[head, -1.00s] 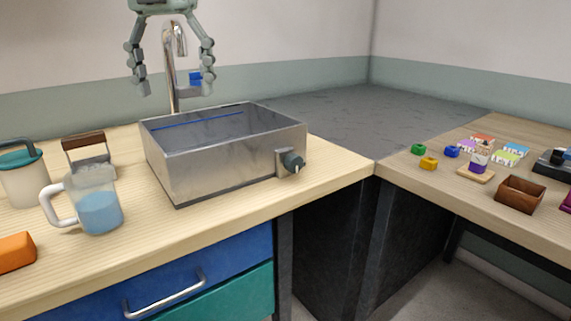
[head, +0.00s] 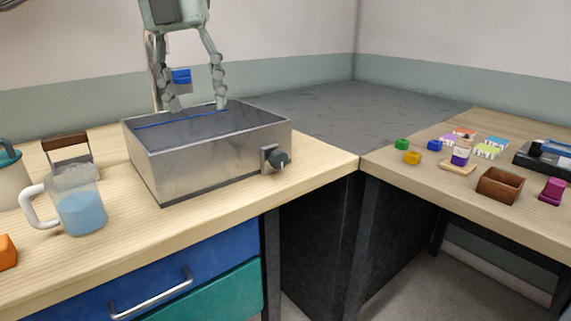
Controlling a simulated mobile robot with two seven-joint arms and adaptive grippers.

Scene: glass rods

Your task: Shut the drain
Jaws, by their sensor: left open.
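A metal sink basin (head: 205,165) stands on the wooden counter. A dark round knob (head: 278,159) sits on a plate at the right end of its front wall; this looks like the drain control. A blue line runs along the inner back wall, and the basin floor is hidden by the front wall. My left gripper (head: 198,106) points down at the basin's back rim, fingers spread and empty, well to the left of the knob. The tap (head: 156,85) stands behind the gripper and is partly hidden, with its blue part (head: 181,76) showing between the fingers.
A jug of blue liquid (head: 80,207) stands left of the basin, near a brown-handled holder (head: 68,153) and a teal-lidded pitcher (head: 10,178). The counter in front of the knob is clear. The right table holds small coloured pieces and a brown box (head: 498,185).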

